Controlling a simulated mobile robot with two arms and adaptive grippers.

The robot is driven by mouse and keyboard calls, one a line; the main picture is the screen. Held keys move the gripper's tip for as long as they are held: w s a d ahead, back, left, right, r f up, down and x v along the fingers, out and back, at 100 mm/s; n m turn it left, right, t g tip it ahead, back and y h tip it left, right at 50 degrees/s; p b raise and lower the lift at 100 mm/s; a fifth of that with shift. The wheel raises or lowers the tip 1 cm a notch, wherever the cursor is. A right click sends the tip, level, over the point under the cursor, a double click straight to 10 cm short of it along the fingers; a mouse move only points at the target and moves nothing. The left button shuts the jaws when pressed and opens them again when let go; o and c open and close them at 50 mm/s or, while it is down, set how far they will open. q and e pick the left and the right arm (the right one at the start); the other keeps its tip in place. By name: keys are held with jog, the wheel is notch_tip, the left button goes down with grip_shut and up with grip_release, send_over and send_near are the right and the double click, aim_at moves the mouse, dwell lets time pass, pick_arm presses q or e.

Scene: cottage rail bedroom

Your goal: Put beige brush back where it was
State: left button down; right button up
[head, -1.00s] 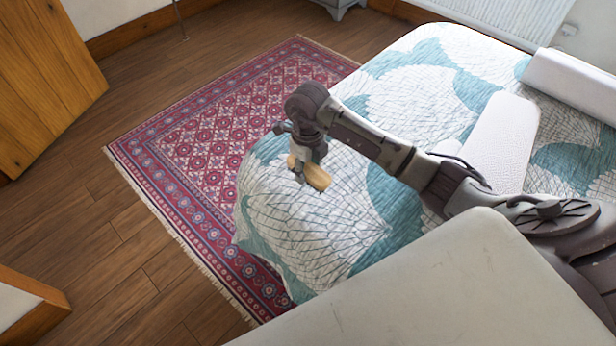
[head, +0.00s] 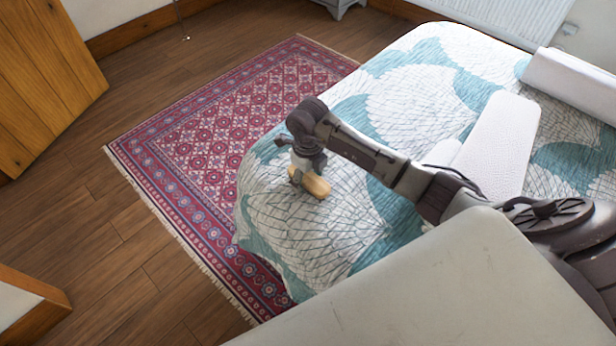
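The beige brush (head: 316,186) is at the fingertips of my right gripper (head: 307,171), over the near left corner of the bed. It is a small tan oval piece, with another part of it showing left of the fingers. My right gripper points down and appears shut on the brush; the fingers cover its middle. I cannot tell whether the brush touches the bed cover or hangs just above it. My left gripper is not in view.
The bed (head: 420,95) has a teal and white patterned cover. A white pillow-like pad (head: 497,145) and a white roll (head: 570,85) lie on it. A red patterned rug (head: 215,140) lies left of the bed. A wooden door (head: 45,80) stands at the far left.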

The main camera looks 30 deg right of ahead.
aim_at(308, 177)
jog(key=shift+r, duration=0.15)
notch_tip(308, 177, up, 12)
dwell(0.4)
dwell(0.5)
